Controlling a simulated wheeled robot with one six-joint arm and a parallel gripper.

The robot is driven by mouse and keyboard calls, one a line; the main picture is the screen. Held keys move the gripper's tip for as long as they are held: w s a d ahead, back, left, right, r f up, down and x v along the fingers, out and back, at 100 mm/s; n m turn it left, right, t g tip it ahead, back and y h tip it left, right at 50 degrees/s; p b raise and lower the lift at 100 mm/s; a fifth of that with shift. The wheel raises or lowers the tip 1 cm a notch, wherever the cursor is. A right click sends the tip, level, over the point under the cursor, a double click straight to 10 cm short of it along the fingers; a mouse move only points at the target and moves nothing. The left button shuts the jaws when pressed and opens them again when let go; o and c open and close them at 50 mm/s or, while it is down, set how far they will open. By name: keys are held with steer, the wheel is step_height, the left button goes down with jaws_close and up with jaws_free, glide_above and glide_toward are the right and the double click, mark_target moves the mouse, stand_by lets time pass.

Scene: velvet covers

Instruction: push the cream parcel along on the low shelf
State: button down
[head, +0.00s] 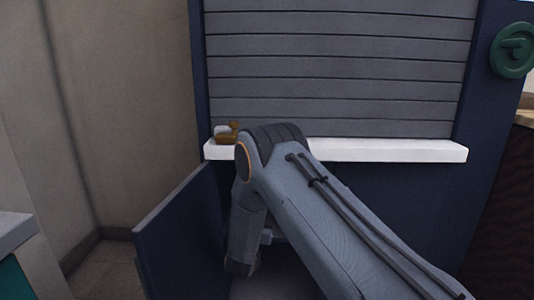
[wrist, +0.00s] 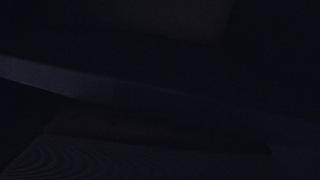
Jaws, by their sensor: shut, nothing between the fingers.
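I cannot make out the cream parcel in either view. In the head view my arm bends down into the dark opening below the white ledge, behind an open blue door (head: 180,235). A greyish flat surface (head: 275,287) shows low inside the opening; it may be the low shelf. My gripper is hidden behind the arm's lower links. The wrist view is almost black, with a faint bluish slanting edge (wrist: 60,80) and a dim flat surface (wrist: 130,150) below it. No fingers can be told apart there.
A white ledge (head: 390,150) runs under a grey slatted shutter (head: 340,60). Small brown and white items (head: 226,132) sit at its left end. A green round fitting (head: 512,50) is on the right post. A beige wall (head: 120,100) stands left; floor shows beside the door.

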steer(key=shift+p+v, duration=1.75)
steer(key=shift+v, duration=1.4)
steer(key=shift+w+r, duration=0.1)
